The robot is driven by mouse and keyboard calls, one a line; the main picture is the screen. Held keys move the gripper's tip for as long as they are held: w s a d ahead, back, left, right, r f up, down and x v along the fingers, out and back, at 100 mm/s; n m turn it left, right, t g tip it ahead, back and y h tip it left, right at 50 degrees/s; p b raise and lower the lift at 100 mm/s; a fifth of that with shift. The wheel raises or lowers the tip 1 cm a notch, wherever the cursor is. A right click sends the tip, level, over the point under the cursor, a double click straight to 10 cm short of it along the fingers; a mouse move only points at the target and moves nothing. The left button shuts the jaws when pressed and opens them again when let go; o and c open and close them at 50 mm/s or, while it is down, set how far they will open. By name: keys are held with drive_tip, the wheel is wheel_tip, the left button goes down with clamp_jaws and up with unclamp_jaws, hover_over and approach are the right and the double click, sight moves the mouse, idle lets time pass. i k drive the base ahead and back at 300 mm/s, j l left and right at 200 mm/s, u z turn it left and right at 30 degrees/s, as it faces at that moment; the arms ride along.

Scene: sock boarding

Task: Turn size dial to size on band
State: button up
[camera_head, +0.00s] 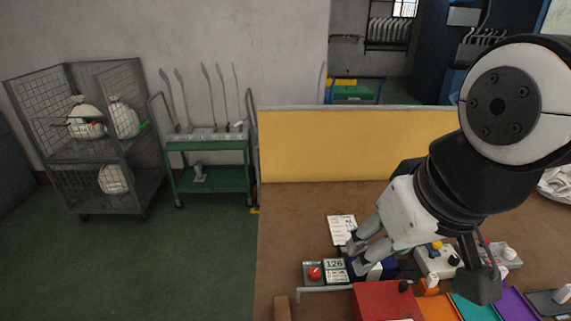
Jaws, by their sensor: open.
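My gripper (356,257) reaches in from the right over the brown table, its fingers apart with nothing visible between them. The fingertips are close to a small box with a red button (315,273) and a display reading 126 (334,264). I cannot tell whether they touch anything. A blue block (388,268) is partly hidden behind the fingers. A white printed card (342,229) lies just beyond the fingertips; its print is too small to read. A pale box (437,262) with a yellow button and a black knob (454,261) stands right of the gripper. I cannot tell which part is the size dial.
A red box (384,301) and orange, teal and purple panels line the table's near side. A metal rail (325,290) is at the front left. A yellow panel (355,147) closes the back. Bare tabletop (290,220) is free at left. White cloth (556,184) lies far right.

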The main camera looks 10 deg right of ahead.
sight(454, 261)
drive_tip(key=k+z, duration=0.4)
drive_tip(key=z, duration=0.5)
